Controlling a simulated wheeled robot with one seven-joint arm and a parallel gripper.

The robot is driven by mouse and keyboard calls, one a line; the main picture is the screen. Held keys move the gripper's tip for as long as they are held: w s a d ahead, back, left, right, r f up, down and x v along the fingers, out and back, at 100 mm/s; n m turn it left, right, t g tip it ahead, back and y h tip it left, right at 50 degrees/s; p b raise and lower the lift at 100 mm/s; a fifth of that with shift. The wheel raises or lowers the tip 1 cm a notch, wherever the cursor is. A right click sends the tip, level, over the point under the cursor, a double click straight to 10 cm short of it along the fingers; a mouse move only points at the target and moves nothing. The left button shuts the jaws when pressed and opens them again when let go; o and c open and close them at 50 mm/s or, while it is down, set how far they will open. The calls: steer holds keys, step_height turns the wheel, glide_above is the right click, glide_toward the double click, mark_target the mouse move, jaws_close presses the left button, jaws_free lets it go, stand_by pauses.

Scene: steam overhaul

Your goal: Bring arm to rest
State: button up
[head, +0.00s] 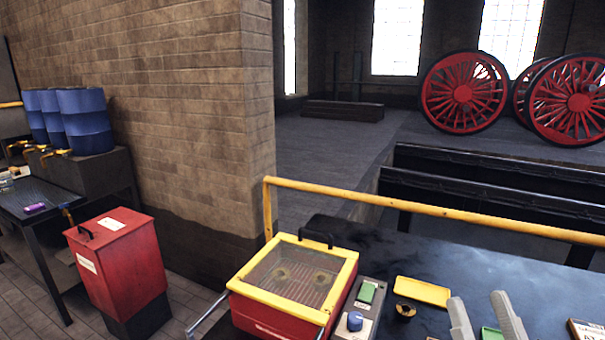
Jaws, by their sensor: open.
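My gripper (484,318) shows at the bottom edge of the head view, right of the middle. Its two grey fingers point up and stand apart, with nothing seen between their tips. The rest of the gripper and the arm are cut off by the frame. The fingers are in front of the dark bench top (440,262). A yellow tray (422,291) lies on the bench just left of and beyond the fingers, and a small dark round cup (404,311) stands near it.
A red machine with a yellow-framed lid (343,278) and a control box with a blue knob (355,321) stand left on the bench. A yellow rail (430,208) runs behind. A red bin (117,260), blue drums (84,118) and red wheels (464,92) are farther off.

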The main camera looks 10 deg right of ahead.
steer(key=s+a+f+g+y, duration=0.1)
steer(key=s+a+f+g, duration=0.3)
steer(key=s+f, duration=0.6)
steer(key=s+a+f+n+g, duration=0.1)
steer(key=s+a+f+g, duration=0.4)
steer(key=s+f, duration=0.6)
steer(key=s+g, duration=0.1)
steer(key=s, duration=0.3)
steer(key=shift+y, duration=0.4)
